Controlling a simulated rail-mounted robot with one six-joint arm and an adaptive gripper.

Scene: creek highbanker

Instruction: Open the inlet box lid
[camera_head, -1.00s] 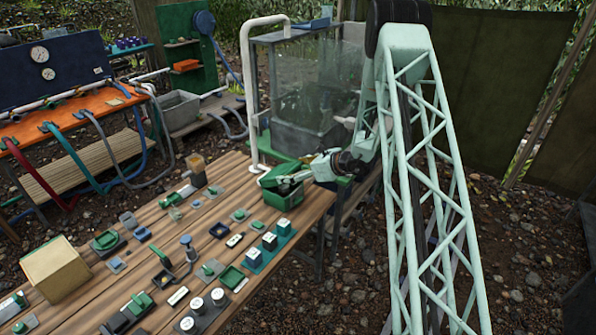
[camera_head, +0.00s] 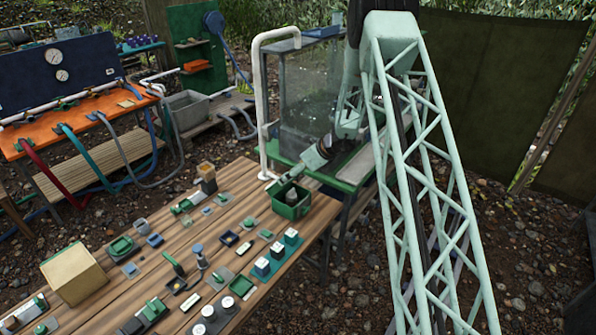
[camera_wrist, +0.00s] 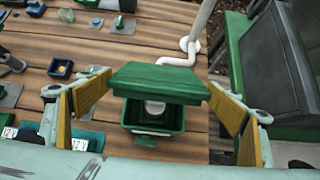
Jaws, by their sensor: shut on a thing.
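The green inlet box (camera_head: 291,210) stands at the far right end of the wooden table in the head view. In the wrist view the box (camera_wrist: 152,142) is uncovered at the front, and a pale round thing (camera_wrist: 155,108) shows inside. Its green lid (camera_wrist: 158,80) is raised above the back of the box. My gripper (camera_wrist: 160,84) is shut on the lid, with a yellow-padded finger at each side edge. In the head view my gripper (camera_head: 280,181) is just above the box's back left. The lid's hinge is hidden.
Switches, knobs and small trays crowd the table (camera_head: 190,263) left of the box. A white pipe (camera_head: 262,110) rises close behind it. A clear-walled tank (camera_head: 312,90) stands behind on a green-edged frame. A tan block (camera_head: 77,272) sits at the table's left.

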